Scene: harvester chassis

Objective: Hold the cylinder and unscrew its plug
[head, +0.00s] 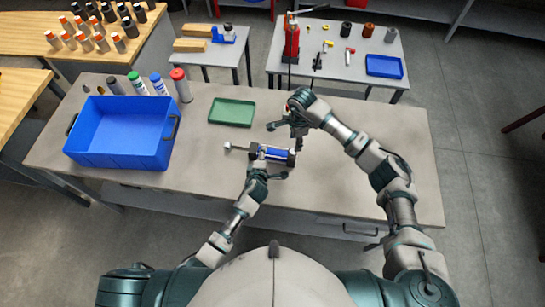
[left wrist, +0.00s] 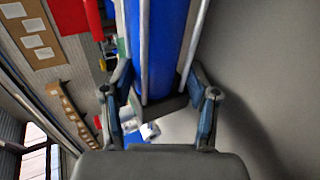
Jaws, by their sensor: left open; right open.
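The cylinder (head: 277,155) lies on the grey workbench, with a blue barrel, dark end blocks and a rod toward the left. In the left wrist view its blue barrel (left wrist: 165,45) with silver tie rods and a dark end block (left wrist: 160,110) shows between my fingers. My left gripper (head: 264,167) is open at the cylinder's near side, one finger on each side of the barrel; contact is unclear. My right gripper (head: 289,135) is open, pointing down just above and behind the cylinder's right end. I cannot make out the plug.
A blue bin (head: 120,150) stands at the bench's left, with several bottles (head: 158,84) behind it. A green tray (head: 232,112) lies behind the cylinder. The bench's right part is clear. A back table (head: 338,62) holds a red press (head: 291,40) and a blue tray (head: 384,66).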

